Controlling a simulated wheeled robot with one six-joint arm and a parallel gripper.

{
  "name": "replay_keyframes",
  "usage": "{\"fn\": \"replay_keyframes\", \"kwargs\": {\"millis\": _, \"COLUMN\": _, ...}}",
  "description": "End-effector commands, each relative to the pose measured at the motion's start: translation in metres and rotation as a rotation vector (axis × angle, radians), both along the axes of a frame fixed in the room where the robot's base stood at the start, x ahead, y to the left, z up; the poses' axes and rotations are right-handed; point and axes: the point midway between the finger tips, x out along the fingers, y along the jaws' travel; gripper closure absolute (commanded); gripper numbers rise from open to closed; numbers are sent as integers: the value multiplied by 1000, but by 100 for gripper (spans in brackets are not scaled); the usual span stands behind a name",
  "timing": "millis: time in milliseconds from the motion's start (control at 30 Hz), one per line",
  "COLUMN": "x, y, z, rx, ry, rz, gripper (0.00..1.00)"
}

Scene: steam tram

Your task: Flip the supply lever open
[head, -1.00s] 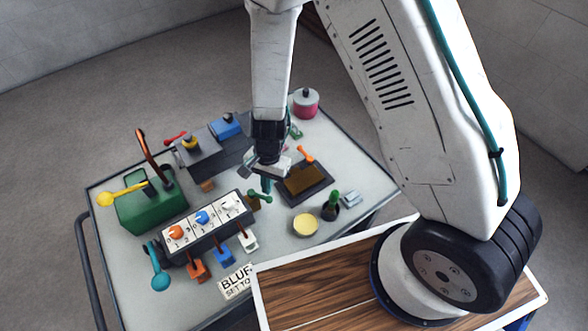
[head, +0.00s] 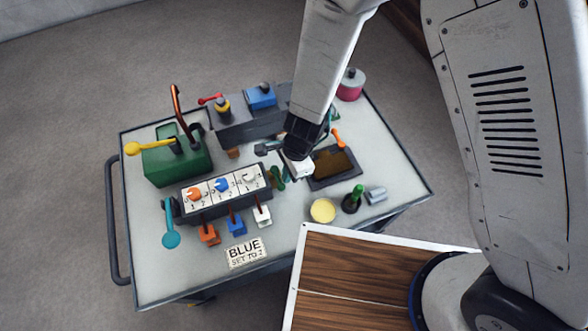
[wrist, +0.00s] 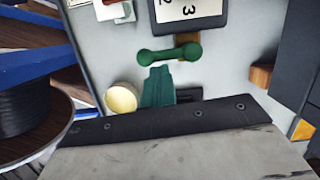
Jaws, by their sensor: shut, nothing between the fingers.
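Several levers stand on the grey cart, and I cannot tell by label which is the supply lever. A green lever (wrist: 170,53) with rounded ends lies at the dial panel's right end; it also shows in the head view (head: 278,178). A teal lever (head: 170,227) is at the panel's left end. A yellow lever (head: 146,147) and a red-brown lever (head: 180,112) are on a green box (head: 176,165). My gripper (head: 297,166) is shut and empty, close to the green lever. In the wrist view its teal fingers (wrist: 158,85) point towards that lever; contact is unclear.
The dial panel (head: 220,204) has orange, blue and white knobs. A sign (head: 246,251) reads "BLUE SET TO 2". A dark tray (head: 340,180), a yellow disc (head: 322,210) and a green-topped knob (head: 353,197) lie to the right. A wooden board (head: 350,280) is in front.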

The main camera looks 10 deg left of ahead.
Motion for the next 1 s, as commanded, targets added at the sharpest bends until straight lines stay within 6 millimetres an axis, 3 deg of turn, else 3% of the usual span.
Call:
{"fn": "replay_keyframes", "kwargs": {"millis": 567, "x": -2, "y": 3, "z": 2, "rx": 2, "ry": 1, "rz": 8, "gripper": 100}}
{"fn": "replay_keyframes", "kwargs": {"millis": 1000, "x": 8, "y": -10, "z": 63, "rx": 3, "ry": -1, "rz": 4, "gripper": 100}}
